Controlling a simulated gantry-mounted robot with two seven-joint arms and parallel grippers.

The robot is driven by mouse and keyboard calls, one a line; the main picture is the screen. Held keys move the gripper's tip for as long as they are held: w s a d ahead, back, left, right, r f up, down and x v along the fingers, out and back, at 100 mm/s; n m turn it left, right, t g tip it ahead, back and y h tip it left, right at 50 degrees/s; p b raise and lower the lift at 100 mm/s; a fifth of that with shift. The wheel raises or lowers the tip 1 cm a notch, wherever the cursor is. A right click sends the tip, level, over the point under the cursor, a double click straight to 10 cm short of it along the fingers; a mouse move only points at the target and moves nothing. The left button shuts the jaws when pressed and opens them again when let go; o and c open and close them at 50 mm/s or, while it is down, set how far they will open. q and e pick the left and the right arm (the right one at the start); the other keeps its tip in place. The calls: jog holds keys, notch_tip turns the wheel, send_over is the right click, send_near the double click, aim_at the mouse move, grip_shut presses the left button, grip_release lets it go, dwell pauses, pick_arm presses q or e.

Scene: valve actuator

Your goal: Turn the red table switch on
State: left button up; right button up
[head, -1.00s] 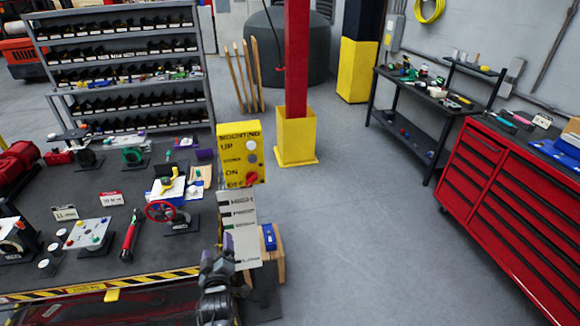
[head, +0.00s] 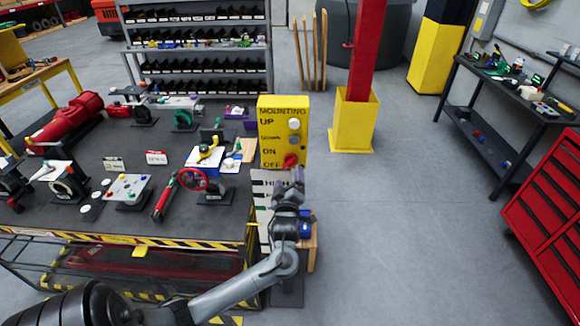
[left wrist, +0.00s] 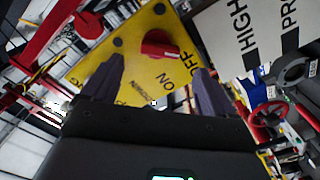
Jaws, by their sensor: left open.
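The red switch (head: 291,160) is a rotary knob low on the front of a yellow box (head: 284,117) marked MOUNTING, UP, DOWN, ON and OFF. In the left wrist view the red knob (left wrist: 160,46) shows clearly beside the ON and OFF lettering; I cannot tell for sure which mark it points to. My left gripper (head: 296,178) is just below the knob in the head view. My right gripper is out of view.
A white pressure label panel (head: 262,188) hangs below the yellow box. A red handwheel valve (head: 193,180) and other parts stand on the dark table (head: 120,222) to the left. A red post in a yellow base (head: 353,122) stands behind.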

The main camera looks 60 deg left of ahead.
aim_at(289, 166)
pick_arm(q)
jog(key=shift+p+x, duration=0.3)
jog(key=shift+x, duration=3.2)
jog(key=shift+c, duration=0.4)
jog(key=c, duration=1)
